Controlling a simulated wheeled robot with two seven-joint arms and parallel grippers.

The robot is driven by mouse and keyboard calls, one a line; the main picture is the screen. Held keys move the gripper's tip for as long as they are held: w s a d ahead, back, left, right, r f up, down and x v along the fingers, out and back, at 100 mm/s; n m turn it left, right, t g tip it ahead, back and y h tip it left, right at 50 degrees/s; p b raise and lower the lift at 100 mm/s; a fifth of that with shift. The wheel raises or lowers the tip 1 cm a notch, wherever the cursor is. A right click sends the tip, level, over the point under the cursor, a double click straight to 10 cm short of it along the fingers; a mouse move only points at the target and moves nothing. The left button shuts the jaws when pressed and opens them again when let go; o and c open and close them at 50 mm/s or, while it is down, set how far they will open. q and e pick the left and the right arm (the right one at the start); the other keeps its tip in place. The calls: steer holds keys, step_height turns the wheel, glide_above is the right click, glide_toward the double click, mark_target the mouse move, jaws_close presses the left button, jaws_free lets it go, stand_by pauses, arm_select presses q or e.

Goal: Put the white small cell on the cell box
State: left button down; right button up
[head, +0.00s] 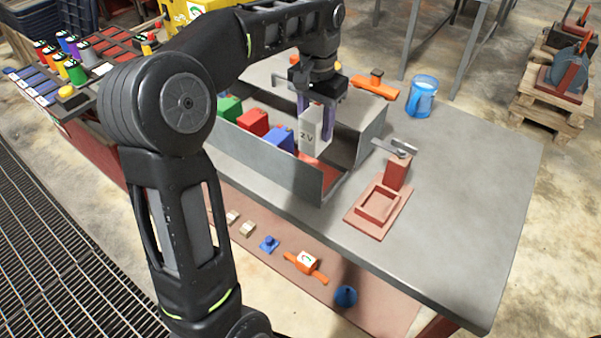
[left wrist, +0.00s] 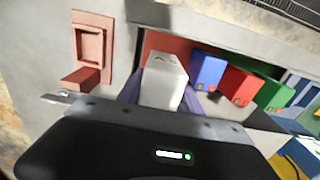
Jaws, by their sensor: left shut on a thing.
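The white small cell (head: 314,133), marked 2V, is upright between the purple fingers of my left gripper (head: 315,117). The gripper is shut on it. The cell also shows in the left wrist view (left wrist: 164,82). It is over the right part of the grey cell box (head: 265,163), beside the blue cell (head: 281,139); I cannot tell whether its base touches the box floor. A red cell (head: 252,122) and a green cell (head: 229,109) stand farther left in the box. My right gripper is not in view.
A red-brown fixture (head: 379,205) with an upright post stands right of the box. A blue mug (head: 422,97) and an orange-handled tool (head: 375,86) are behind. Small parts lie on a lower front shelf (head: 385,308). The bench's right side (head: 460,190) is clear.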

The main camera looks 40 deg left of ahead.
mark_target(314, 158)
arm_select(q)
steer(key=shift+w+f, duration=0.1)
stand_by(0.3)
steer(key=shift+f, duration=3.05)
steer(key=shift+f, duration=0.1)
steer(key=shift+f, duration=1.75)
steer(key=shift+f, duration=0.1)
steer(key=c, duration=0.8)
jaws_free()
steer(key=shift+f, duration=0.1)
